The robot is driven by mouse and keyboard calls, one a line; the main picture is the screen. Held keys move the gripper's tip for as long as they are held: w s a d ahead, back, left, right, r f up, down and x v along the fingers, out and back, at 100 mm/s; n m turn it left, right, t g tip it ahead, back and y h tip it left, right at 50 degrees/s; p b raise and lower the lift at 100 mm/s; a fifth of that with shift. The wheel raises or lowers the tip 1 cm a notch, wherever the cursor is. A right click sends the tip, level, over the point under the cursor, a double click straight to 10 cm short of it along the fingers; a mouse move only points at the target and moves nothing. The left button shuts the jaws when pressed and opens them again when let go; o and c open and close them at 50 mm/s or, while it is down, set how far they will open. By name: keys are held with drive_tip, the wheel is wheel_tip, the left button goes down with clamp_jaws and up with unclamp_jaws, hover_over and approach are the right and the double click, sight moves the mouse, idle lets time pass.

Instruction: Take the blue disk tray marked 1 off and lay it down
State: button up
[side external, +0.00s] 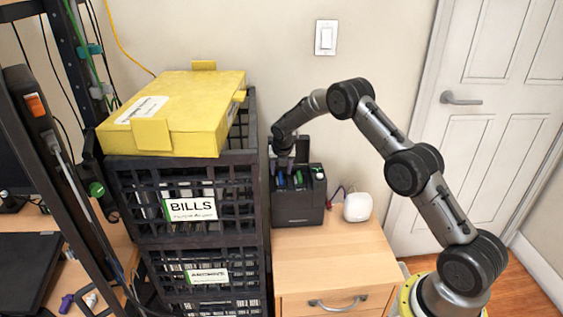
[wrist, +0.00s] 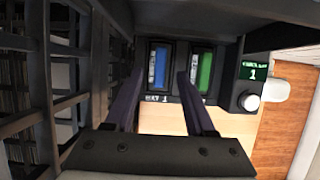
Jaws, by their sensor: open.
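The blue disk tray (wrist: 160,66) sits in a slot of the dark disk unit (side external: 298,208), which stands on the wooden cabinet. In the wrist view, lettering that seems to read "BAY 1" is beneath the blue tray. My gripper (wrist: 159,82) is open, with one finger to each side of the blue tray. I cannot tell whether the fingers touch it. In the side view my gripper (side external: 281,158) points down over the left of the unit, and the blue tray is partly hidden there.
A green tray (wrist: 205,72) sits just right of the blue one. A small screen showing 1 (wrist: 253,72) and a knob (wrist: 248,102) are on the unit. Black crates (side external: 190,180) with a yellow folder box (side external: 175,110) stand close left. The cabinet top (side external: 330,255) has bare room in front.

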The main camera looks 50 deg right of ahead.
sight(280, 176)
drive_tip(key=shift+x, duration=1.7)
drive_tip(key=shift+c, duration=0.3)
clamp_jaws()
idle(1.5)
